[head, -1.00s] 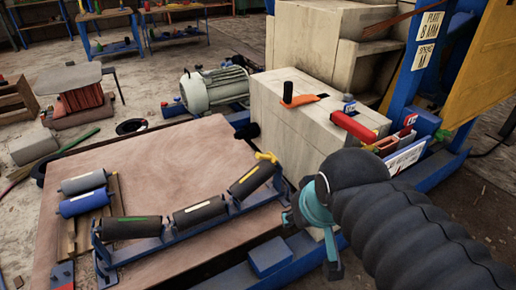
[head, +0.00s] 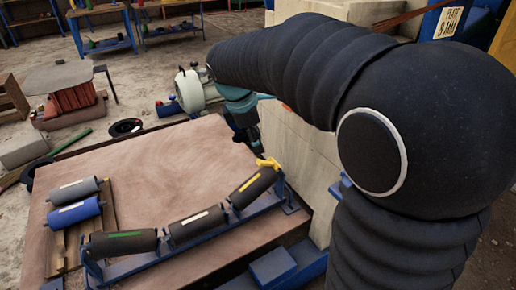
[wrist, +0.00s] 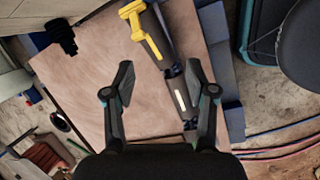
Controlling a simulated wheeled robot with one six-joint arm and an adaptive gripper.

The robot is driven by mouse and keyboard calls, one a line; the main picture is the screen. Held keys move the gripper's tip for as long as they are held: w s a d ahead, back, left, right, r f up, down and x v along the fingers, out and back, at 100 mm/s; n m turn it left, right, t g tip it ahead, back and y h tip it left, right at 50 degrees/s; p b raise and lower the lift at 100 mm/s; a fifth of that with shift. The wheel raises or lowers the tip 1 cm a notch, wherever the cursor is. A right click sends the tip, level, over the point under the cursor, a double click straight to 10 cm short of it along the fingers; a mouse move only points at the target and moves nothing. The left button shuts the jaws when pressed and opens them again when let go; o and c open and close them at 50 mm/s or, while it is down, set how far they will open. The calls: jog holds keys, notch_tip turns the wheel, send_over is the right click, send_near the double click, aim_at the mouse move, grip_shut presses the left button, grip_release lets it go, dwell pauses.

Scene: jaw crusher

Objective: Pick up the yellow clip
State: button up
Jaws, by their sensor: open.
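In the wrist view the yellow clip (wrist: 131,11) is near the top edge, beyond my fingertips. My gripper (head: 246,128) hangs above the far right part of the board, behind the clip in the head view. In the wrist view my gripper (wrist: 160,82) is open and empty, its two fingers spread apart. The clip lies apart from both fingers.
The black rollers rest on a blue frame (head: 185,250) on a wooden board (head: 150,165). Grey (head: 75,189) and blue (head: 75,212) rollers lie at the left. A pale block (head: 292,155) stands right of the board. My arm hides much of the right side.

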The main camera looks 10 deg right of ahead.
aim_at(258, 162)
jog(key=w+a+f+n+h, duration=0.1)
jog(key=w+a+f+n, duration=0.1)
jog(key=w+f+n, duration=0.3)
jog(key=shift+m+g, duration=0.3)
jog(key=x, duration=0.4)
jog(key=b+x, duration=0.1)
jog(key=x, duration=0.7)
jog(key=shift+w+d+r, duration=0.1)
jog(key=shift+w+d, duration=0.15)
jog(key=shift+w, duration=0.15)
grip_shut()
